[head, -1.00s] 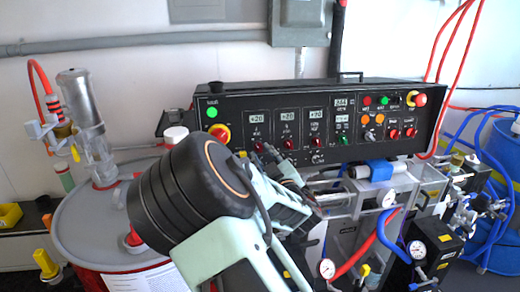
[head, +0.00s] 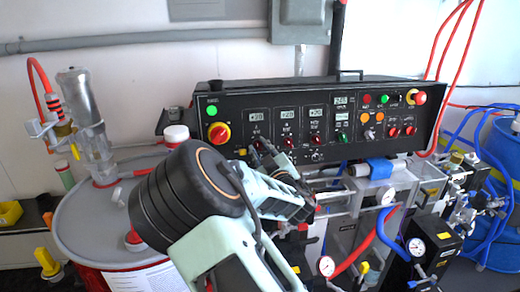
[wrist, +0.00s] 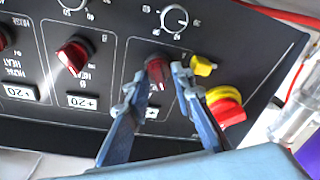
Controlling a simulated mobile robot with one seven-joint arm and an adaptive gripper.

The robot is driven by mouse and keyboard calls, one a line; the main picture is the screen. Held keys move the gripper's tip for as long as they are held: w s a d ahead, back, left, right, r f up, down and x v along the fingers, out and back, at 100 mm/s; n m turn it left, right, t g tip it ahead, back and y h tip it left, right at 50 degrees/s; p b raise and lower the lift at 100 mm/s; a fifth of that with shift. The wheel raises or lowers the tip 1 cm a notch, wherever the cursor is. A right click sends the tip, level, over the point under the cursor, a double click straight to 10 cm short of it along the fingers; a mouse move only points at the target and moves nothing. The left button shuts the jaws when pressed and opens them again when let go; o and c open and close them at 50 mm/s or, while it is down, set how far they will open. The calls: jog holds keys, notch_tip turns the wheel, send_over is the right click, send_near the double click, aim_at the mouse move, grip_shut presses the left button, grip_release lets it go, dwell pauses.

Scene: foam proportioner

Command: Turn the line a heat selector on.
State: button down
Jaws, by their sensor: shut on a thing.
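The control panel (head: 235,117) is black, with a row of red selectors under small displays. The line a heat selector, taken as the leftmost red knob (wrist: 156,70), sits beside the red-and-yellow main switch (wrist: 226,106). In the wrist view, which shows the panel upside down, my gripper (wrist: 166,72) has its two blue-grey fingers on either side of this knob, shut on it. In the head view my gripper (head: 255,150) reaches the panel's lower left and largely hides the knob. The knob's exact angle is hard to read.
A second red selector (wrist: 73,54) stands close beside the held one, and a small yellow part (wrist: 202,66) lies close on the other side. A grey-lidded drum (head: 85,225) stands at the left. Gauges (head: 417,248) and hoses fill the lower right.

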jog(key=shift+f+m+t+h+b, duration=0.25)
jog(key=shift+m+b, duration=0.75)
jog(key=shift+b, duration=1.95)
jog(key=shift+r+m+b, duration=0.1)
jog(key=shift+m+b, duration=0.5)
jog(key=shift+b, duration=0.65)
jog(key=m+h+b, duration=0.1)
jog(key=m+b, duration=0.2)
jog(key=b, duration=0.1)
jog(key=shift+t+b, duration=0.25)
jog(key=shift+b, duration=0.15)
jog(key=m+h+b, duration=0.1)
jog(key=m+b, duration=0.2)
jog(key=shift+m+h+b, duration=0.55)
jog(key=shift+m+b, duration=1)
jog(key=shift+m, duration=0.85)
jog(key=c, duration=2)
grip_release()
jog(key=shift+r, duration=0.1)
jog(key=shift+c, duration=0.2)
